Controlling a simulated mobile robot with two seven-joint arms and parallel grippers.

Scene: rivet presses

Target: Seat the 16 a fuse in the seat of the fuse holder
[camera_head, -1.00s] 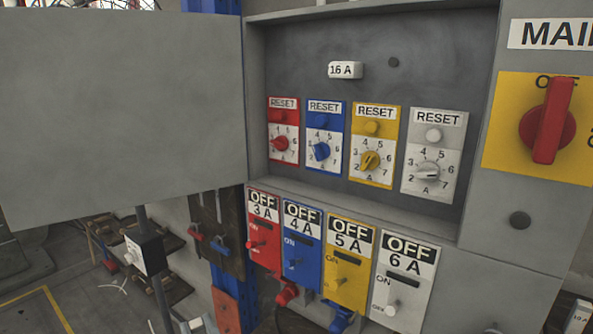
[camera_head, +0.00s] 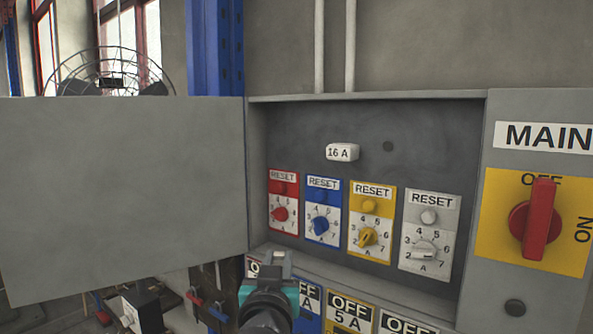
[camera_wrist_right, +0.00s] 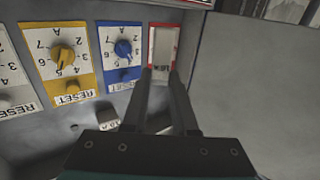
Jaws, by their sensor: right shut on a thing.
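The 16 A fuse (camera_head: 342,152), a white block marked "16 A", is on the dark back wall of the open cabinet. It also shows, upside down, low in the right wrist view (camera_wrist_right: 110,125). My right gripper (camera_head: 279,260) shows at the bottom of the head view, in front of the breaker row and below the fuse. In the wrist view its fingers (camera_wrist_right: 159,72) point at the red-edged panel, apart from the fuse. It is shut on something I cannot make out. I cannot pick out the fuse holder's seat with certainty. My left gripper is out of view.
Reset panels in red (camera_head: 282,203), blue (camera_head: 322,210), yellow (camera_head: 370,230) and white (camera_head: 428,235) line the cabinet. The open grey door (camera_head: 120,195) stands at left. The main switch (camera_head: 535,222) is at right. A dark round spot (camera_head: 388,146) is beside the fuse.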

